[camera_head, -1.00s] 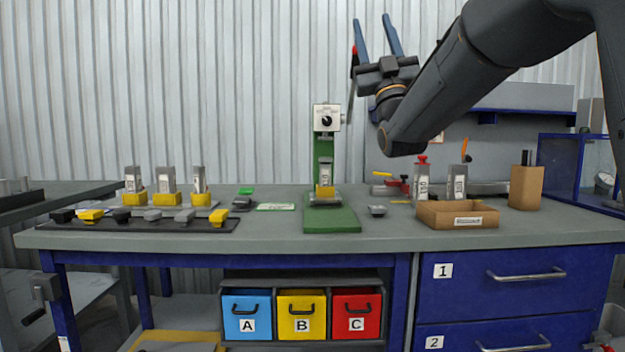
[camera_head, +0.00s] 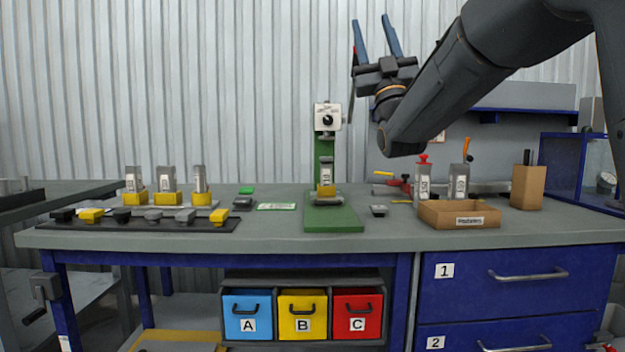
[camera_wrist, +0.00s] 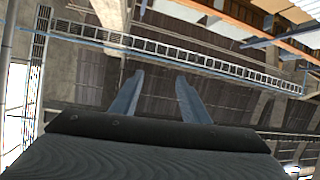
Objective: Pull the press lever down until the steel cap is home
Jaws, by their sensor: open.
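The green press (camera_head: 325,218) stands at the middle of the bench with a white head (camera_head: 327,117) and a round dark knob. A grey block with a label (camera_head: 326,171) stands in a yellow base under the head; a separate steel cap cannot be made out. The press lever (camera_head: 351,98) rises at the right of the head, largely hidden behind my gripper. My gripper (camera_head: 375,38) is above and right of the press head, its blue fingers pointing up and apart. In the wrist view its two fingers (camera_wrist: 160,98) are spread with nothing between them.
Several grey blocks in yellow bases stand at the left behind a dark strip of caps (camera_head: 145,219). A cardboard tray (camera_head: 459,221), tools and a brown box (camera_head: 527,188) are at the right. The bench front (camera_head: 260,240) is clear.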

